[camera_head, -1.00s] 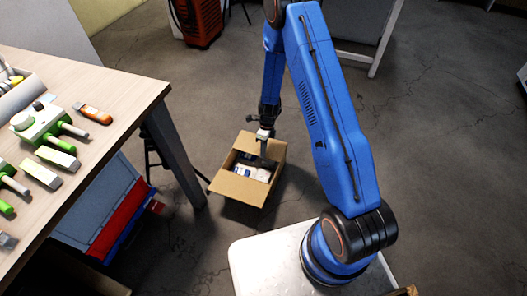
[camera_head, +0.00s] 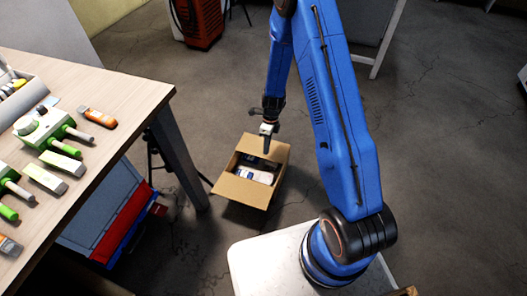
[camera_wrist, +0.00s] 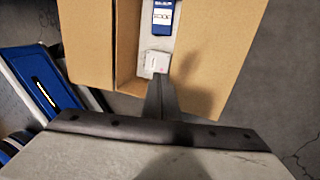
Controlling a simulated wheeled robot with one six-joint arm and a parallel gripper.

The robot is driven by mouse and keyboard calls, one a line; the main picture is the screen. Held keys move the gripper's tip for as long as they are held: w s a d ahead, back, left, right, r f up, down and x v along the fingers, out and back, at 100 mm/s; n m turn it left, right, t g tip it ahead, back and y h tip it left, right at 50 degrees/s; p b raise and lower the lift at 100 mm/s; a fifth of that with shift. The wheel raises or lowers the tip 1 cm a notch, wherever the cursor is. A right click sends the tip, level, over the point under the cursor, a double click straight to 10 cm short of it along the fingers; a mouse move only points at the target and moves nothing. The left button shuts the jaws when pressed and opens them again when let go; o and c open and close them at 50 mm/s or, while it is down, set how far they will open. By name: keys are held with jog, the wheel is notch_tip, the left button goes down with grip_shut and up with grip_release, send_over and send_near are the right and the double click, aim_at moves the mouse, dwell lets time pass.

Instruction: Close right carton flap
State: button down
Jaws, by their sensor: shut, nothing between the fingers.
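A brown open-topped cardboard carton (camera_head: 238,207) stands on the floor in the middle of the head view. One flap (camera_head: 241,189) spreads outward at its near left side. In the wrist view, a left panel (camera_wrist: 91,40) and a broad right panel (camera_wrist: 222,45) of the carton flank a narrow opening. A blue item (camera_wrist: 163,19) and a white item (camera_wrist: 153,62) show inside. My gripper (camera_head: 267,150) is shut and empty, pointing down over the carton's far part. In the wrist view its fingertips (camera_wrist: 160,82) lie beside the right panel's inner edge; contact cannot be told.
A wooden workbench (camera_head: 110,75) with green and orange devices stands at the left, its leg (camera_head: 178,160) close to the carton. Blue and red bins (camera_head: 112,215) sit under it. An orange-red machine (camera_head: 199,22) stands at the back.

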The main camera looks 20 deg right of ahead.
jog(key=s+d+r+n+t, duration=0.1)
jog(key=s+r+n, duration=0.25)
jog(key=r, duration=0.85)
jog(key=s+d+r+n+t, duration=0.1)
jog(key=s+r+n, duration=0.3)
jog(key=r, duration=0.9)
jog(key=s+d+r+n+t, duration=0.1)
jog(key=s+r+n+t, duration=0.3)
jog(key=r, duration=0.8)
jog(key=s+d+r+n+h, duration=0.1)
jog(key=s+r+n, duration=0.5)
jog(key=s, duration=0.4)
jog(key=s+d+r+n+t, duration=0.1)
jog(key=s+d+r+n, duration=0.1)
jog(key=s+r+n, duration=0.3)
jog(key=s+n, duration=0.2)
jog(key=s, duration=0.2)
jog(key=shift+s+d+r+n+h, duration=0.3)
jog(key=shift+s+r+n+h, duration=0.05)
jog(key=shift+s+h, duration=0.05)
